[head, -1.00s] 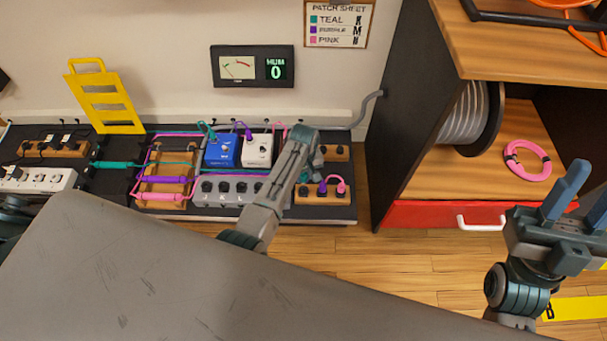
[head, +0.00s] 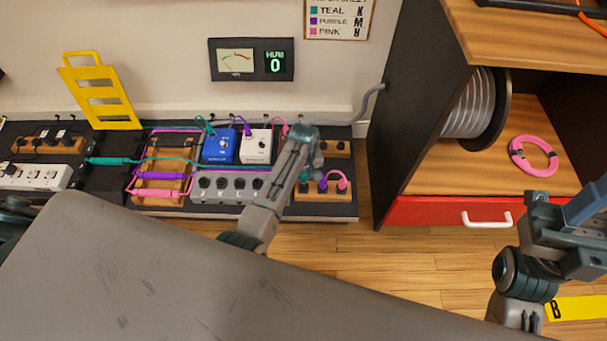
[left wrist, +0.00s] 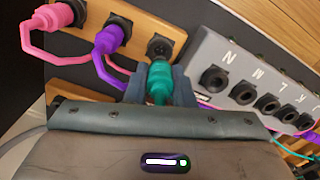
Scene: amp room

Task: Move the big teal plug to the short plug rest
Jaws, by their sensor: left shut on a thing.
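My left gripper (head: 312,174) is shut on the big teal plug (left wrist: 159,82), seen close up in the left wrist view. The plug is beside a dark socket (left wrist: 160,45) at the end of a wooden block (left wrist: 185,36); I cannot tell whether they touch. The same block (head: 322,196) in the head view also bears a purple plug (head: 323,186) and a pink plug (head: 342,185). A second wooden block (head: 336,149) lies behind it, partly hidden by my arm. I cannot tell which block is the short plug rest. My right gripper (head: 588,222) is at the right edge, partly cut off.
A grey socket box (head: 228,187) stands left of the block. Blue (head: 219,147) and white (head: 256,146) pedals stand behind it. A cable rack (head: 160,190) and white power strip (head: 35,175) are further left. A cabinet with red drawer (head: 440,211) stands right.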

